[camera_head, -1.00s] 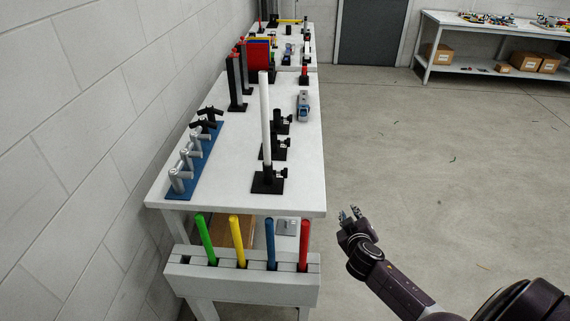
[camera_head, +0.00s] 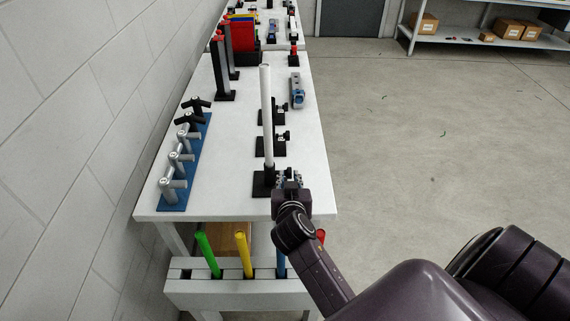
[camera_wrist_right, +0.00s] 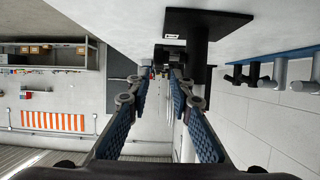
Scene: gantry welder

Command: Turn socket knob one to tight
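A white tube (camera_head: 265,120) stands upright in the nearest black socket (camera_head: 260,184) on the white table. Two more black sockets (camera_head: 270,146) stand behind it, with side knobs (camera_head: 284,136) facing right. My right gripper (camera_head: 288,179) is at the right side of the nearest socket and hides its knob in the head view. In the right wrist view, the gripper (camera_wrist_right: 160,88) is open, with its blue-padded fingers apart. The dark knob (camera_wrist_right: 170,53) shows near the fingertips, by the socket's post; contact cannot be told. My left gripper is not in view.
A blue rack with grey and black handles (camera_head: 180,165) lies at the table's left. A rack of coloured rods (camera_head: 213,283) is at the front. A grey-blue tool (camera_head: 297,90) lies farther back. The floor to the right is clear.

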